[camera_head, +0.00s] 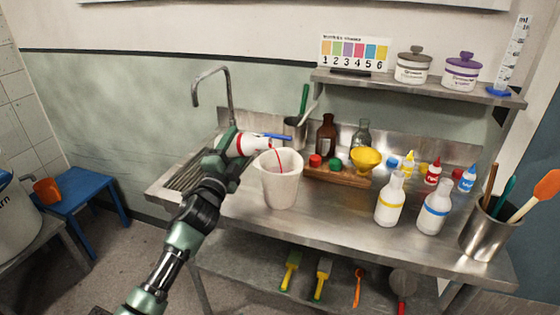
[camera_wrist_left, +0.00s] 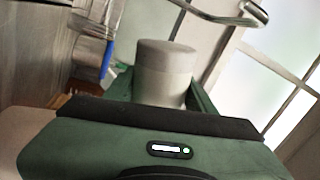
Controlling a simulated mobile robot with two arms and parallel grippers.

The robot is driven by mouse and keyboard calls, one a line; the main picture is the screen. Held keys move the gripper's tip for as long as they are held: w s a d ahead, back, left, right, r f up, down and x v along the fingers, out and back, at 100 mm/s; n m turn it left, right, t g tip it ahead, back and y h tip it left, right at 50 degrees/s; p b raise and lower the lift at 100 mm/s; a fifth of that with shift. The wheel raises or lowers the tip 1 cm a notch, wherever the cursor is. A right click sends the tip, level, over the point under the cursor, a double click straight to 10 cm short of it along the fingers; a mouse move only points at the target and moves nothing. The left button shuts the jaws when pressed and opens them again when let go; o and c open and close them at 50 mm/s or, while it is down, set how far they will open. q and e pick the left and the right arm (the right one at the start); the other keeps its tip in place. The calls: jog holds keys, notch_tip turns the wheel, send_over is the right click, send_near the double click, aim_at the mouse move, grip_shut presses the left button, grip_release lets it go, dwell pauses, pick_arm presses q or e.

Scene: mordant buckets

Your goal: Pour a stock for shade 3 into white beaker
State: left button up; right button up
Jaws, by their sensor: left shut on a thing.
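My left gripper (camera_head: 232,150) is shut on a white squeeze bottle with a red band (camera_head: 252,145). The bottle lies tilted on its side, its neck end toward the white beaker (camera_head: 281,185). A thin red stream shows at the beaker's mouth, below the bottle's neck. The beaker stands upright on the steel counter; its inside level is hidden. In the left wrist view the bottle's pale base (camera_wrist_left: 165,65) shows between the jaws. A shade card (camera_head: 354,53) numbered 1 to 6 stands on the shelf. My right gripper is not in view.
A yellow-banded bottle (camera_head: 391,200) and a blue-banded bottle (camera_head: 434,208) stand right of the beaker. A wooden rack (camera_head: 335,178) with capped items and a yellow funnel (camera_head: 366,159) is behind. A utensil pot (camera_head: 486,233) is at the right; the counter's front middle is clear.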

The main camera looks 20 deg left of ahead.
pick_arm(q)
jog(key=shift+d+r+m+p, duration=0.35)
jog(key=shift+r+m, duration=0.1)
jog(key=shift+m, duration=0.25)
dwell(1.9)
